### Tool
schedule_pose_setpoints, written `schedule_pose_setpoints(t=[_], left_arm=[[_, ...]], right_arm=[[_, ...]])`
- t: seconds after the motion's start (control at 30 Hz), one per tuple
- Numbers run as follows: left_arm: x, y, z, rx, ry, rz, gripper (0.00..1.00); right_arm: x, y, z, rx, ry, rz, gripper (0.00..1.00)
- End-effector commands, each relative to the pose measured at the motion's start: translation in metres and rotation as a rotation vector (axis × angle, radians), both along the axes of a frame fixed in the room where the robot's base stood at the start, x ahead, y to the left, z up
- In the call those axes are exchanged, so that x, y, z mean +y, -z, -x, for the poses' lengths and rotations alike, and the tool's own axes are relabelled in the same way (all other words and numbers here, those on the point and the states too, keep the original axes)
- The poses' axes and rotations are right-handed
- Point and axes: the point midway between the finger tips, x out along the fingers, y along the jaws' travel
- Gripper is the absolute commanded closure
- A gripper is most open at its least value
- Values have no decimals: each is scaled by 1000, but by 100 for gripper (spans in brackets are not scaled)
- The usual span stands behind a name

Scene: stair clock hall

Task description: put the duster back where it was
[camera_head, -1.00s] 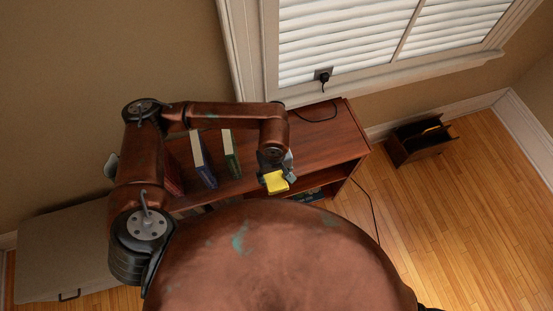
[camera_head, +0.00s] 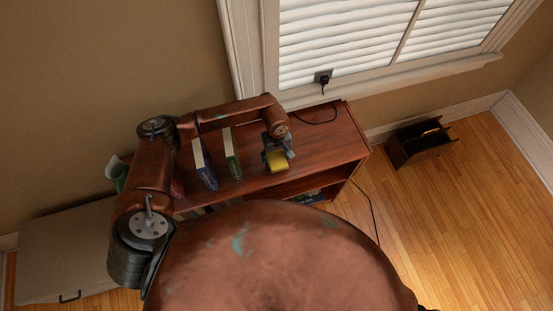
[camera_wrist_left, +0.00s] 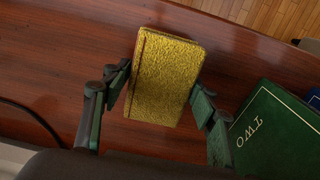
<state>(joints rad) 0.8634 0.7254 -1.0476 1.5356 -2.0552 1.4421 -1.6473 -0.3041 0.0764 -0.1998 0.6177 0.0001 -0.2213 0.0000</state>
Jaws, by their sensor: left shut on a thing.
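The duster (camera_head: 279,164) is a yellow block over the front part of the reddish wooden bookcase top (camera_head: 325,135). In the left wrist view the fuzzy yellow duster (camera_wrist_left: 165,78) lies between the fingers of my left gripper (camera_wrist_left: 160,97), with a dark strip along one edge. My left gripper (camera_head: 275,150) is shut on it. I cannot tell whether the duster touches the wood or hangs just above it. My right gripper is not in view.
A green book (camera_head: 232,155) and a blue book (camera_head: 204,165) stand left of the duster; the green one (camera_wrist_left: 270,135) shows close by. A black cord (camera_head: 322,119) lies at the back near the plug (camera_head: 323,82). A wooden box (camera_head: 420,145) is on the floor.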

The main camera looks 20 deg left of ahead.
Motion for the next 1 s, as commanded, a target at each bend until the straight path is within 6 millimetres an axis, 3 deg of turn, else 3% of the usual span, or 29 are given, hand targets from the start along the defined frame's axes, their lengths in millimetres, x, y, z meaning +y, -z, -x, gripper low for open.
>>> schedule_pose_setpoints(t=[0.13,0.5,0.53,0.77,1.0], left_arm=[[-1,18,1,3,0,1,66],[0,24,1,1,1,0,66],[0,24,1,1,0,0,46],[0,22,1,1,0,-1,30],[0,22,1,1,0,-1,29]], right_arm=[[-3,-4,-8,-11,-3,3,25],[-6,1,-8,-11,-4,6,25],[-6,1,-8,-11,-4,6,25],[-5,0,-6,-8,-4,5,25],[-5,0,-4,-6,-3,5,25]])
